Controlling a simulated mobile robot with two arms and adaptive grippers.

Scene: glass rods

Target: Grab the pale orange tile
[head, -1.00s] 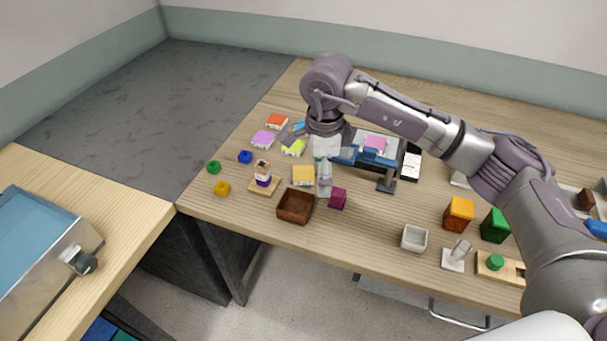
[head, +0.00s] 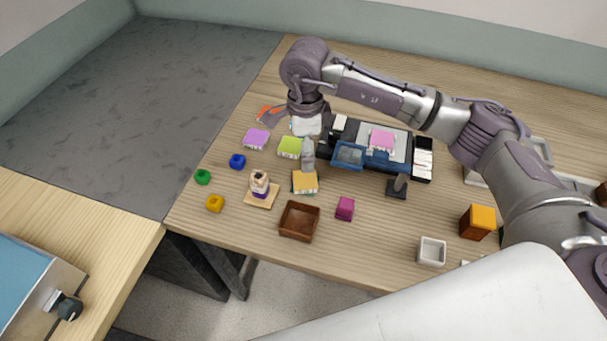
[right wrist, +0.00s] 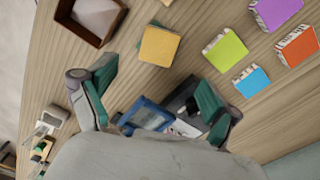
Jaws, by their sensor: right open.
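The pale orange tile (head: 305,184) lies on the wooden table, just behind the brown open box (head: 299,222). In the right wrist view the tile (right wrist: 159,46) lies ahead of the jaws, top face visible. My right gripper (head: 290,140) hangs over the table behind the tile; one finger shows close to the tile's far edge in the head view. In the right wrist view the gripper (right wrist: 155,100) has its teal-padded fingers wide apart with nothing between them; the tile is beyond their tips. My left gripper is not in view.
Lime (head: 291,147) and purple (head: 256,139) tiles lie left of my right gripper. A figure on a small board (head: 261,196) stands left of the pale orange tile, a magenta cube (head: 345,208) to the right. A blue tray (head: 349,156) is close by on the right.

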